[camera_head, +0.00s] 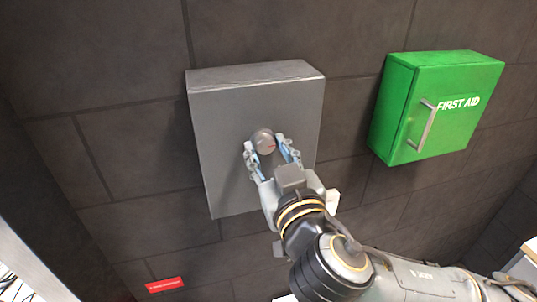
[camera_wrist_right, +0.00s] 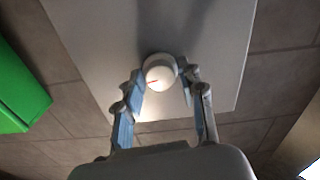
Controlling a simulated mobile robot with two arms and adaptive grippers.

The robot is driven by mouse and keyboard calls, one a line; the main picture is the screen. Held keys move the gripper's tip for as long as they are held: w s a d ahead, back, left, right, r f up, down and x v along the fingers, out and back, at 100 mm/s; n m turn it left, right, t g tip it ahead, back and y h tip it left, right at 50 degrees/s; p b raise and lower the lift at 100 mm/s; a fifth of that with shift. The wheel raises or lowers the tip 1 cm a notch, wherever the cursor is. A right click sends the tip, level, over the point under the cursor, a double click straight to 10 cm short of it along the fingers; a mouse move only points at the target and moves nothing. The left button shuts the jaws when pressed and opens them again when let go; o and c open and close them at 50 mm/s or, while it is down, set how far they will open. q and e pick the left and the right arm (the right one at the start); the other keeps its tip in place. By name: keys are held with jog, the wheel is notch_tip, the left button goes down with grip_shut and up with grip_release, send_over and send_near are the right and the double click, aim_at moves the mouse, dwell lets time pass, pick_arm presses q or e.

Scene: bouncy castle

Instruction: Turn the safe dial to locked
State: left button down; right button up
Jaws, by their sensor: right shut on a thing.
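The safe (camera_head: 230,110) is a grey box on the dark tiled wall, in the middle of the head view. Its round grey dial (camera_head: 263,141) sits on the front face and has a short red mark pointing right and slightly down in that view. My right gripper (camera_head: 268,148) is shut on the dial, a finger at each side. The right wrist view shows the dial (camera_wrist_right: 160,72) between the fingertips, with the red line at its lower left. No lock labels can be read. My left gripper is not in view.
A green first aid box (camera_head: 400,110) with a metal handle hangs to the right of the safe. A small red sign (camera_head: 165,285) is low on the wall. The wall left of the safe is clear.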

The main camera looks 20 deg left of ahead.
jog(key=shift+n, duration=1)
jog(key=n+p, duration=0.1)
jog(key=n, duration=0.3)
jog(key=shift+d+r+n, duration=0.1)
jog(key=shift+n, duration=0.2)
jog(key=n+p, duration=0.2)
jog(key=n, duration=0.2)
jog(key=shift+r+n, duration=0.1)
jog(key=shift+n, duration=0.2)
jog(key=n+p, duration=0.2)
jog(key=n, duration=0.3)
jog(key=shift+w+p, duration=0.1)
jog(key=shift+p, duration=0.3)
jog(key=o, duration=0.9)
jog(key=shift+c, duration=0.2)
jog(key=o, duration=0.3)
jog(key=shift+w, duration=0.1)
